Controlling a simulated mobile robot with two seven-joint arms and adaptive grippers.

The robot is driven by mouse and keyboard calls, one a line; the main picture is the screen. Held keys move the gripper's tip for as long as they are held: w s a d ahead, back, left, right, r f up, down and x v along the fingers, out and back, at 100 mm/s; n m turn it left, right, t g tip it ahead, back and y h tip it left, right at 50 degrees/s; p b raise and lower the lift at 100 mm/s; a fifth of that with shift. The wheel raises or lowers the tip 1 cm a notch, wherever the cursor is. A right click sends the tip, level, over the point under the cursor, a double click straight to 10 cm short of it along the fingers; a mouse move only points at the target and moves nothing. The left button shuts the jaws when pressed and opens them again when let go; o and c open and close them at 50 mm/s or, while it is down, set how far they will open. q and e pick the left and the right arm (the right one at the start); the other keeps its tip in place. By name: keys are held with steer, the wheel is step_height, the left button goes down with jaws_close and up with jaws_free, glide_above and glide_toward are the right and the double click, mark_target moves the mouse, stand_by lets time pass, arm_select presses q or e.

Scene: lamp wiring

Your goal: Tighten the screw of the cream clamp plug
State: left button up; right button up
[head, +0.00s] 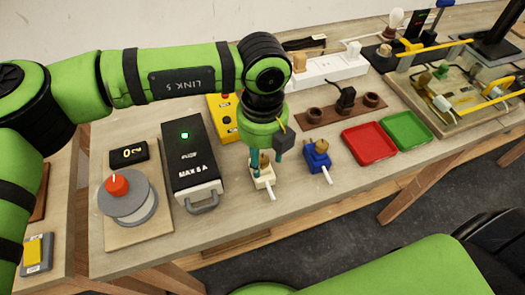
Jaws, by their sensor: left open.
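The cream clamp plug (264,179) stands on the wooden bench in the middle of the head view, with a white lead or pin pointing toward the front edge. My left gripper (265,158) points down over it, its fingers around or beside the brass-coloured top of the plug. The jaws are open, and I cannot tell whether they touch the screw. The gripper partly hides the plug's top. A similar blue clamp plug (317,156) stands just to the right, apart from the gripper. My right gripper is not in view.
A black box with a green light (190,158) stands close left of the cream plug. A dial with a red knob (121,190) is further left. Red (369,143) and green (407,131) trays lie right. A white power strip (329,70) is behind.

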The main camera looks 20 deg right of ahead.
arm_select(q)
jaws_close()
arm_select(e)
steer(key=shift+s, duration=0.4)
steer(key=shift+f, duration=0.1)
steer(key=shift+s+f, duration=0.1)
arm_select(q)
steer(key=shift+f+m+b, duration=0.15)
steer(key=shift+m+b, duration=0.15)
steer(key=shift+b, duration=0.3)
steer(key=m+b, duration=0.2)
steer(key=b, duration=0.1)
steer(key=shift+f+m+b, duration=0.1)
steer(key=shift+m+b, duration=0.2)
steer(key=shift+b, duration=0.1)
steer(key=shift+m, duration=0.4)
steer(key=shift+r, duration=0.25)
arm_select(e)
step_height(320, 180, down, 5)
